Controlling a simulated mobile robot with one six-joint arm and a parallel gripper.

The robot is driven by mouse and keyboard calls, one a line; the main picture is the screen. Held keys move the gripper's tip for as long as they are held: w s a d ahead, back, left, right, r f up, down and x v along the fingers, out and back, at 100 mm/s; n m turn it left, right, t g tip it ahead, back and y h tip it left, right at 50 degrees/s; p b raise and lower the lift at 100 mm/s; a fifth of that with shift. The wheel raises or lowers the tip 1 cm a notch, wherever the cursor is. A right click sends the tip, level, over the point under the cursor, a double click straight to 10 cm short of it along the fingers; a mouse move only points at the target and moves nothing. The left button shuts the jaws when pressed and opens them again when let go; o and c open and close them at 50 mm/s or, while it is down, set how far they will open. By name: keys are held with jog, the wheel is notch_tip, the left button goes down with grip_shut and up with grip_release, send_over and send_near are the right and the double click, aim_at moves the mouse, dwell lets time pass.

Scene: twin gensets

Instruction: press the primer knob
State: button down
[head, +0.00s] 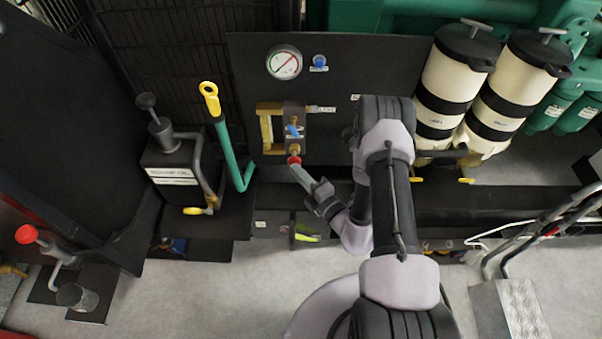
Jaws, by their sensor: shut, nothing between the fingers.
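A small red knob (294,159) sits at the lower end of a brass fitting (293,148) on the black panel, below a blue lever (294,131). It looks most like the primer knob, but I cannot read its label. My gripper (295,168) is shut and empty, and its tip is right at the red knob from below. I cannot tell whether they touch. Another red knob (26,234) stands on a grey pump at the far left, well away from my gripper.
A round gauge (285,62) and a blue knob (319,61) are higher on the panel. A green lever with a yellow grip (210,98) and a black-knobbed box (172,165) stand left. White filter canisters (455,70) stand right of my arm. Grey floor (250,290) is clear in front.

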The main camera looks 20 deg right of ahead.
aim_at(294, 158)
jog(key=shift+w, duration=0.1)
jog(key=shift+a, duration=0.1)
jog(key=shift+w, duration=0.1)
jog(key=shift+w+d+r, duration=0.1)
jog(key=shift+w+d, duration=0.1)
jog(key=shift+w, duration=0.35)
jog(key=shift+w+d, duration=0.2)
jog(key=shift+w, duration=0.3)
